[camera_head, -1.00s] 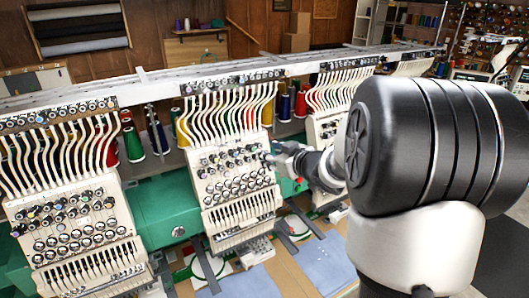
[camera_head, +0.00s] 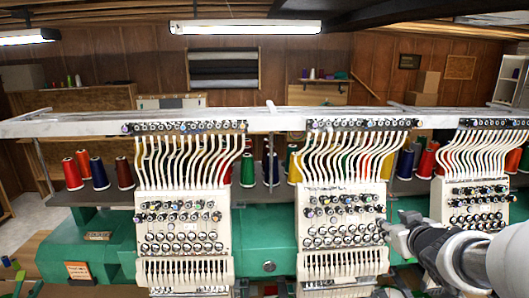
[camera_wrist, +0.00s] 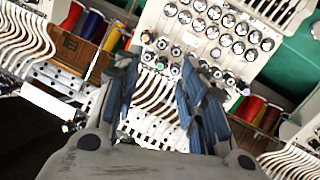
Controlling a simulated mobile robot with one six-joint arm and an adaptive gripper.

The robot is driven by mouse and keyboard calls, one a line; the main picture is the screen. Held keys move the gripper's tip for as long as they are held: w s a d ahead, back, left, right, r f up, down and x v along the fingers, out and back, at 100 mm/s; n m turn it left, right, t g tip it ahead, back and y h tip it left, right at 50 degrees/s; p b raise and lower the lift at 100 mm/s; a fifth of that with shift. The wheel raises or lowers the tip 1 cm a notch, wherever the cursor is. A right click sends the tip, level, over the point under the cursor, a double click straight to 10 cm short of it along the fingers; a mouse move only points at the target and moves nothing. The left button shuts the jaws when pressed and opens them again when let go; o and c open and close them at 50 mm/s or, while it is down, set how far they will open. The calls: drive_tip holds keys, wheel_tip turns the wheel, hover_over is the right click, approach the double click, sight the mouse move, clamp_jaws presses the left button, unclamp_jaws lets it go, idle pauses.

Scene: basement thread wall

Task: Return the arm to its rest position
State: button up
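My gripper (camera_head: 402,228) is at the right in the head view, in front of the middle embroidery head (camera_head: 342,222). In the wrist view my gripper (camera_wrist: 163,85) has its two blue-padded fingers apart, with nothing between them but the background. That background is an embroidery head (camera_wrist: 225,30) with knobs and white thread tubes, seen tilted and upside down. I cannot tell the exact distance between the fingertips and the machine. My arm comes in from the lower right of the head view and hides part of the right embroidery head (camera_head: 478,205).
A green embroidery machine body (camera_head: 95,240) runs across the view, with a left embroidery head (camera_head: 183,225). A long white rail (camera_head: 75,122) spans above. Coloured thread cones (camera_head: 98,173) stand on a shelf behind. Wood-panelled walls and a ceiling lamp (camera_head: 245,27) lie beyond.

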drive_tip(key=s+a+f+g+b, duration=0.2)
drive_tip(key=s+a+f+b, duration=0.4)
drive_tip(key=s+f, duration=0.3)
drive_tip(key=s+a+f+g+y+b, duration=0.1)
drive_tip(key=s+a+f+g+b, duration=0.2)
drive_tip(key=s+a+f+b, duration=0.3)
drive_tip(key=s+a+f+m+g+y+b, duration=0.1)
drive_tip(key=s+a+f+g+b, duration=0.2)
drive_tip(key=s+a+f+b, duration=0.4)
drive_tip(key=s+f, duration=0.5)
drive_tip(key=s, duration=0.3)
drive_tip(key=shift+s+b, duration=0.15)
drive_tip(key=shift+b, duration=0.25)
